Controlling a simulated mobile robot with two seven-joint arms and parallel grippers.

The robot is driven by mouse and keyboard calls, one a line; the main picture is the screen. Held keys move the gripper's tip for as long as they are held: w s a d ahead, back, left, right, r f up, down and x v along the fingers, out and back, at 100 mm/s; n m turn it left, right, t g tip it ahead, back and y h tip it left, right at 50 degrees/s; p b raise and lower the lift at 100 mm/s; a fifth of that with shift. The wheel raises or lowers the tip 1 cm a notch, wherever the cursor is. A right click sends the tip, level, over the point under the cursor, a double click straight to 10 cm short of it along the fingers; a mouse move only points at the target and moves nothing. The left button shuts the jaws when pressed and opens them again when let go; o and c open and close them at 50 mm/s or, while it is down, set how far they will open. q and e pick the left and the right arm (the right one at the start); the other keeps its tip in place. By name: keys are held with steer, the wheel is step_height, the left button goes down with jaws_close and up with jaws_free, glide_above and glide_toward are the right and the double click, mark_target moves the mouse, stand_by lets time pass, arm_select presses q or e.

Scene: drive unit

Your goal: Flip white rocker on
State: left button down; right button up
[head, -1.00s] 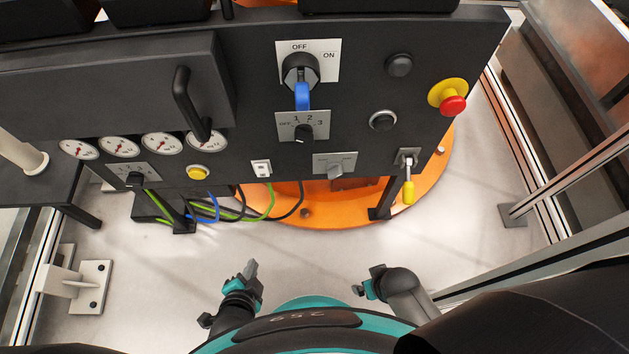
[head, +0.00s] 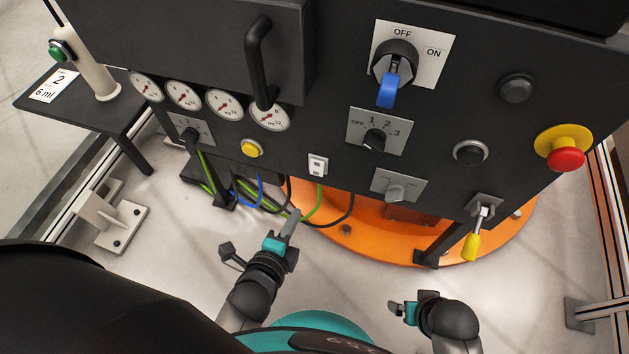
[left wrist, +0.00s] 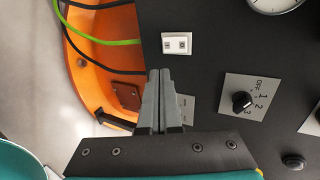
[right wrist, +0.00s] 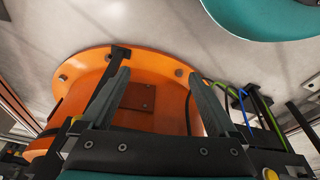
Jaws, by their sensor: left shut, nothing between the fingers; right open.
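The white rocker (head: 318,166) is a small upright white switch low on the dark panel (head: 330,120), just above its bottom edge. It also shows in the left wrist view (left wrist: 177,44), beyond my fingertips and a little to their right. My left gripper (head: 293,222) is shut and empty, below the rocker and apart from it in the head view. Its closed fingers show in the left wrist view (left wrist: 158,75). My right gripper (head: 402,308) is open and empty, low and to the right; its spread fingers show in the right wrist view (right wrist: 158,90). Which way the rocker is tipped is too small to tell.
Green, blue and black cables (head: 312,208) hang below the panel near my left gripper. An orange round base (head: 365,238) lies beneath.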

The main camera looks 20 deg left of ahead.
arm_select(q)
steer(key=b, duration=0.6)
glide_toward(317, 174)
steer(key=f+x, duration=0.1)
steer(key=x, duration=0.5)
steer(key=shift+w+r, duration=0.2)
arm_select(e)
steer(key=w+a+r+t, duration=0.1)
steer(key=w+r+t, duration=0.2)
steer(key=r, duration=0.8)
steer(key=shift+w+a+y, duration=0.3)
steer(key=shift+a+y, duration=0.05)
steer(key=shift+y, duration=0.05)
arm_select(q)
steer(key=shift+w, duration=0.1)
arm_select(e)
steer(key=shift+r, duration=0.1)
arm_select(q)
steer(key=shift+w+f, duration=0.15)
arm_select(e)
steer(key=shift+s+d, duration=0.15)
steer(key=shift+r, duration=0.15)
